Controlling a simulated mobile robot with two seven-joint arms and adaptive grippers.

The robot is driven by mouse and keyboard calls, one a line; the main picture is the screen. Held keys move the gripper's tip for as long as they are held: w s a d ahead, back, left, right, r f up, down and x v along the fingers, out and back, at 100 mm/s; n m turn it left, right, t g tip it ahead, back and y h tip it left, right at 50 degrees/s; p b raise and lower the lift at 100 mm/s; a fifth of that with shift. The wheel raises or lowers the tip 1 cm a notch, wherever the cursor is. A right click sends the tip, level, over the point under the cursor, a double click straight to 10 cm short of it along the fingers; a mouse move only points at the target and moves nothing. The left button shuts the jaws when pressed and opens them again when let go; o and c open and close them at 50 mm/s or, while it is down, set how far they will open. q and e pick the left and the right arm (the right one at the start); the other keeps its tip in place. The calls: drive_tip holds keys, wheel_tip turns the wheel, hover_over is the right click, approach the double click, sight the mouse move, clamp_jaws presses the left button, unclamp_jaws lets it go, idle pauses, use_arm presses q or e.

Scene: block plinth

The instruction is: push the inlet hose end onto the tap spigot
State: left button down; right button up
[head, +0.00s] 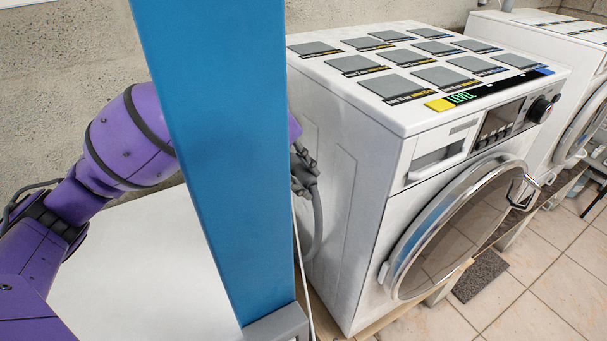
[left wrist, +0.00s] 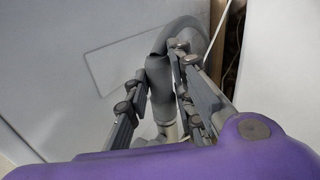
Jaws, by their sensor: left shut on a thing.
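The grey inlet hose (head: 317,225) hangs in a curve beside the near washing machine's left side panel in the head view. My left gripper (head: 304,170) is partly hidden behind the blue column and is shut on the hose near its upper end. In the left wrist view, the fingers of my left gripper (left wrist: 160,72) sit on both sides of the dark grey hose (left wrist: 158,80), which bends over at the top. A pale grey round piece (left wrist: 170,128) shows below the hose end, perhaps the tap spigot. Whether the two touch I cannot tell. My right gripper is out of view.
A blue column (head: 215,130) blocks much of the head view. The white washing machine (head: 345,170) carries several grey labelled squares on top. Its round door (head: 455,235) faces right. A second machine (head: 540,50) stands behind it. A thin white cord (head: 299,255) hangs beside the column.

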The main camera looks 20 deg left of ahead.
use_arm(q)
drive_tip(key=c, duration=1.4)
unclamp_jaws()
drive_tip(key=shift+c, duration=0.2)
